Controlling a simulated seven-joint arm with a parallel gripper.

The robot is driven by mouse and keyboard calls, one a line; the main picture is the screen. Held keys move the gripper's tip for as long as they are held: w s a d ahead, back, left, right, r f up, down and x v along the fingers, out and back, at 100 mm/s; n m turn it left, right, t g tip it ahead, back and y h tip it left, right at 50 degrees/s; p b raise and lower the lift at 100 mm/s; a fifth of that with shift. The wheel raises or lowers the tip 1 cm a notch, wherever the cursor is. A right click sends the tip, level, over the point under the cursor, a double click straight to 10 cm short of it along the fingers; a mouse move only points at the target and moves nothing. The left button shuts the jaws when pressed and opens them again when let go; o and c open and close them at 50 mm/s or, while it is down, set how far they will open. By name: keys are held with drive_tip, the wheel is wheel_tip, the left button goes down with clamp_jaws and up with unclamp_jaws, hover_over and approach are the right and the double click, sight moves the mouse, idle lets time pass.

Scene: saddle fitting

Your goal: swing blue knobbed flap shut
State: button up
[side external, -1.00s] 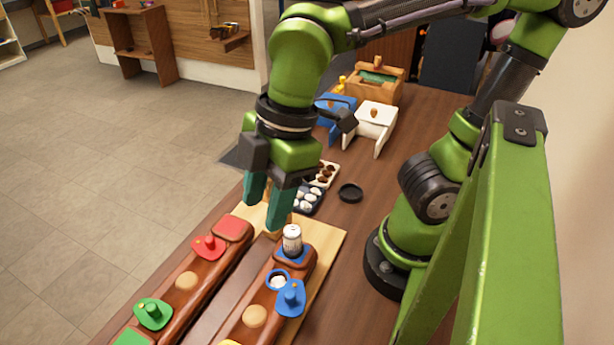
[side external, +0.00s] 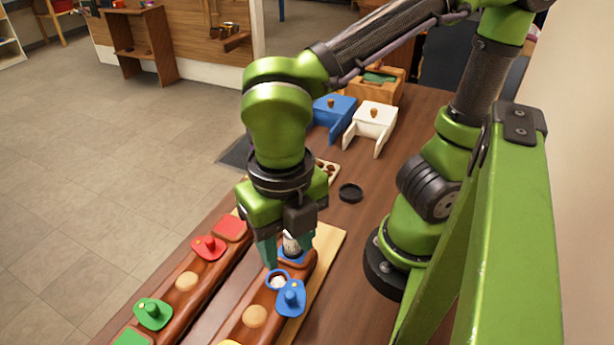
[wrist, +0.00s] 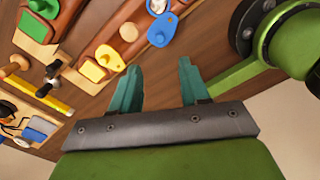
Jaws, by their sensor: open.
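The blue knobbed flap (side external: 290,298) lies on the near wooden bar, swung to the right side of a blue-rimmed round opening (side external: 278,280). White contents show in the opening, so it is uncovered. In the wrist view the flap (wrist: 162,30) is ahead of the fingertips, with the blue-rimmed opening at the top edge. My gripper (side external: 285,258) points down above the bar's far end, just beyond the opening. Its teal fingers are apart and empty in the wrist view (wrist: 161,72). They appear clear of the flap.
A second bar carries a red flap (side external: 208,247) and a green flap (side external: 153,313). A black lid (side external: 350,193) and a white box (side external: 370,122) stand farther back.

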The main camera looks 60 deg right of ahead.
sight(290, 294)
wheel_tip(290, 294, down, 12)
drive_tip(key=shift+r, duration=0.1)
idle(0.4)
clamp_jaws()
